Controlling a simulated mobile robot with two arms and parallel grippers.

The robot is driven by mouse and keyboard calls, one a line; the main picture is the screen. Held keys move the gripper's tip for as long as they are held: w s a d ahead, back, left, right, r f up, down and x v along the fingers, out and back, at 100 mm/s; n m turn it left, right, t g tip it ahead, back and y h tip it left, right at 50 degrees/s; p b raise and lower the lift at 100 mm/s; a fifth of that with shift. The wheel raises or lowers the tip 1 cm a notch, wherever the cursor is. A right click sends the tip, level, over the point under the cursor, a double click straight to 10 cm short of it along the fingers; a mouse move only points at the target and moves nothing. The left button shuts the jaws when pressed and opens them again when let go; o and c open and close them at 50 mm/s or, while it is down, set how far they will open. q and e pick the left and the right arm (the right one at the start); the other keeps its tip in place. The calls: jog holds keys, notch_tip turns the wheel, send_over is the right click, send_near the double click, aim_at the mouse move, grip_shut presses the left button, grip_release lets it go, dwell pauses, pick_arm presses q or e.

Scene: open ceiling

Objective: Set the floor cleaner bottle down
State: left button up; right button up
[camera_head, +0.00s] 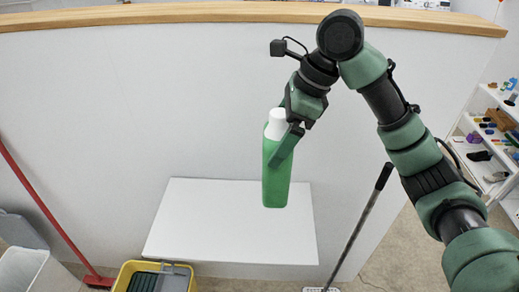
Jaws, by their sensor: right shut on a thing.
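The floor cleaner bottle (277,172) is green with a white cap and hangs nearly upright, tilted slightly. My right gripper (287,124) is shut on it near the cap, at the upper part of the bottle. The bottle's lower end shows in front of the white table top (215,215); I cannot tell whether it touches the surface. My left gripper is not in view.
The white table top is otherwise bare. A light partition (130,110) with a wooden top edge stands behind. A yellow bucket (125,275), a red pole (45,205) and a dark-handled pole (365,220) are near the table. Shelves (490,130) hold small items at right.

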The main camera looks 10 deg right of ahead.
aim_at(275, 190)
notch_tip(275, 190, down, 12)
jog(key=shift+w+f+p, duration=0.1)
jog(key=shift+p, duration=0.6)
jog(key=shift+f+p, duration=0.4)
jog(key=shift+f, duration=2)
jog(key=o, duration=1.8)
jog(key=shift+f, duration=0.1)
jog(key=shift+d+r, duration=0.15)
jog(key=shift+r, duration=0.25)
jog(key=b+v, duration=0.3)
jog(key=v, duration=0.8)
jog(key=shift+r, duration=0.2)
jog(key=shift+d, duration=0.15)
